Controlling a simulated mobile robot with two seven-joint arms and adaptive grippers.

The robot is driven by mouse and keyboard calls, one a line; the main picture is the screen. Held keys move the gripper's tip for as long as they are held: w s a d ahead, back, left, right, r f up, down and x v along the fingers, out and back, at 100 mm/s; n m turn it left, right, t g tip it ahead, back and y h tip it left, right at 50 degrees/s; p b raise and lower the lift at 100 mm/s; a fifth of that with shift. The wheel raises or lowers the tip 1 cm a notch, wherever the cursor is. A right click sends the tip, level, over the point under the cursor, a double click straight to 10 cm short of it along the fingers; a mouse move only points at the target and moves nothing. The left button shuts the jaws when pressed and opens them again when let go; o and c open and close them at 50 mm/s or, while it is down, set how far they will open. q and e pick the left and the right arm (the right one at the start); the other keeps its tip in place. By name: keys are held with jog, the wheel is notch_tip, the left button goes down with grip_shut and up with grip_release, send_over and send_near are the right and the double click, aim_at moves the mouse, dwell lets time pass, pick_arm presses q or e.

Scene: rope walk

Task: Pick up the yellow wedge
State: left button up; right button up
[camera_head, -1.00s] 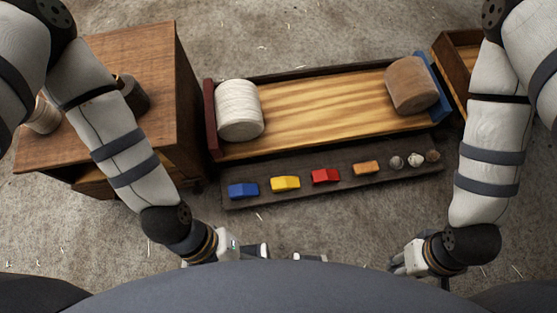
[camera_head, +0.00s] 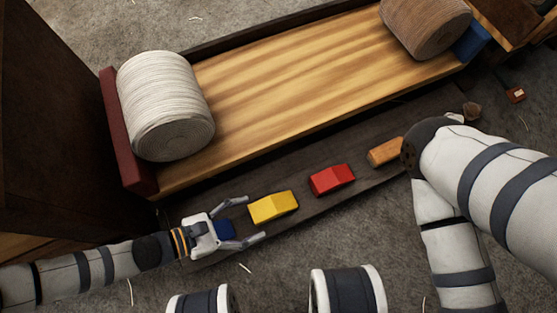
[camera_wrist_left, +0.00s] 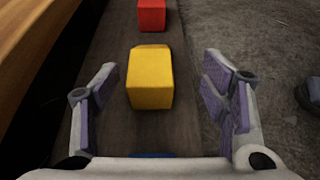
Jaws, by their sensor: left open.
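The yellow wedge (camera_head: 273,207) lies on the dark low shelf in front of the wooden bed, between the blue and red blocks. My left gripper (camera_head: 253,219) is open, its fingers pointing at the yellow wedge from the left, above the blue block. In the left wrist view the yellow wedge (camera_wrist_left: 150,79) stands ahead between the two spread fingers (camera_wrist_left: 160,80), with gaps on both sides. The gripper holds nothing. My right gripper is out of view.
The blue block (camera_head: 226,230) is partly hidden under my left gripper. The red block (camera_head: 332,180) and an orange-brown piece (camera_head: 384,152) lie farther right along the dark shelf (camera_head: 300,222). A white rope roll (camera_head: 165,105) and a brown roll (camera_head: 425,25) sit on the wooden bed (camera_head: 290,90).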

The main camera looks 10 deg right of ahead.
aim_at(262, 210)
pick_arm(q)
jog(key=b+x, duration=0.1)
jog(key=x, duration=0.1)
jog(key=b+x, duration=0.1)
jog(key=x, duration=0.1)
jog(key=w+b+x, duration=0.1)
jog(key=x, duration=0.2)
jog(key=shift+w+a+f, duration=0.1)
jog(key=shift+a+f, duration=0.15)
jog(key=shift+f, duration=0.2)
jog(key=c, duration=1.4)
